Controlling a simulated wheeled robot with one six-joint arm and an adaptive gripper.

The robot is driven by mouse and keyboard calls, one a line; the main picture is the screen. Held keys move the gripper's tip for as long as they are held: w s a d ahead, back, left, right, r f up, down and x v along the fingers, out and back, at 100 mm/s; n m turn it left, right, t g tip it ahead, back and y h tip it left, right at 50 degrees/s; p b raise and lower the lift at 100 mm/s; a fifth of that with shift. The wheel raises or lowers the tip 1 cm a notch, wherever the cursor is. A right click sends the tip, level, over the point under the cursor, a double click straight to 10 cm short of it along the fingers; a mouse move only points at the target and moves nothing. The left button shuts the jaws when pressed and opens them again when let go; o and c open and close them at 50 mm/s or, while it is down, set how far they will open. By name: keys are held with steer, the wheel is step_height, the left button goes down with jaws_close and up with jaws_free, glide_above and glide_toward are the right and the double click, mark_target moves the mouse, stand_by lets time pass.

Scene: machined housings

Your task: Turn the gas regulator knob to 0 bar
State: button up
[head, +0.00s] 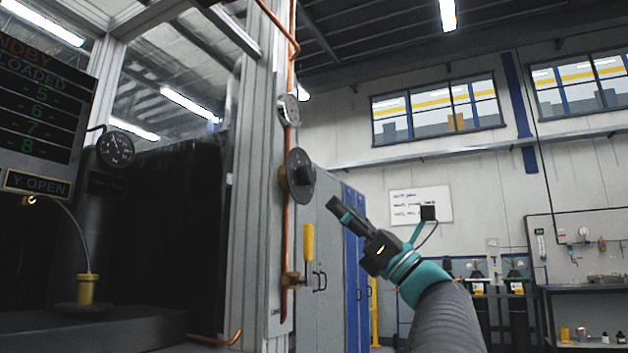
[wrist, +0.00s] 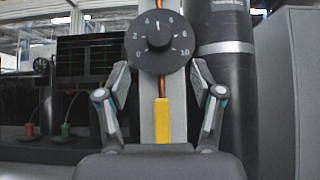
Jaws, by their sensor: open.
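The gas regulator knob (head: 305,175) is a round dark knob on a dark dial plate, mounted on a copper pipe along a metal post. In the wrist view the knob (wrist: 159,40) faces me, its dial marked from 0 at lower left to 10 at lower right. Its white pointer line points about straight up, between 4 and 6. My gripper (head: 338,208) is to the right of and a little below the knob, apart from it. In the wrist view my gripper (wrist: 160,72) is open and empty, its fingers left and right, below the dial.
A yellow valve handle (head: 308,242) stands upright below the knob; it also shows between my fingers in the wrist view (wrist: 162,120). A small gauge (head: 290,110) sits above the knob. A dark machine with a display (head: 40,100) is at left. Grey and blue lockers (head: 340,270) stand behind.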

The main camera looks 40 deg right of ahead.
mark_target(313, 180)
steer(key=p+x, duration=0.1)
steer(key=x, duration=0.7)
steer(key=shift+w+a+r+p, duration=0.2)
steer(key=shift+w+r+p, duration=0.05)
steer(key=shift+w+p, duration=0.1)
steer(key=c, duration=1.1)
